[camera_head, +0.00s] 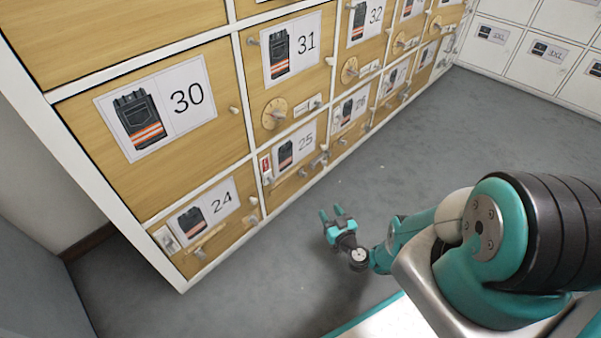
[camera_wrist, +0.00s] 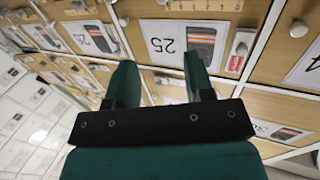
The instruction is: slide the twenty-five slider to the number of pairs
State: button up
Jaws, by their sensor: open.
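The drawer front marked 25 (camera_head: 305,143) is in the lower row of the wooden cabinet, right of 24 and below 31. Small fittings (camera_head: 302,172) sit below its label, too small to tell the slider's setting. In the wrist view the 25 label (camera_wrist: 180,43) appears upside down beyond the fingers. A pale strip (camera_wrist: 205,5) shows at the top edge, partly cut off; it may be the slider's scale. A small red-and-white sign (camera_wrist: 236,64) is beside the label. My gripper (camera_head: 338,212) is open and empty, in front of the cabinet, apart from it.
Drawers 24 (camera_head: 207,212), 30 (camera_head: 168,107) and 31 (camera_head: 292,48) surround it, with knobs and a round dial (camera_head: 275,113) projecting. White lockers (camera_head: 540,48) stand at the back right. The grey floor (camera_head: 400,150) beside the cabinet is clear.

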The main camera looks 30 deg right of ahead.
aim_at(306, 176)
jog(key=shift+w+d+f+b, duration=0.1)
jog(key=shift+w+d+b, duration=0.05)
jog(key=shift+w+b, duration=4.2)
jog(key=shift+w+d+b, duration=0.1)
jog(key=shift+w+b, duration=4.05)
jog(key=shift+w, duration=0.3)
jog(key=shift+c, duration=0.2)
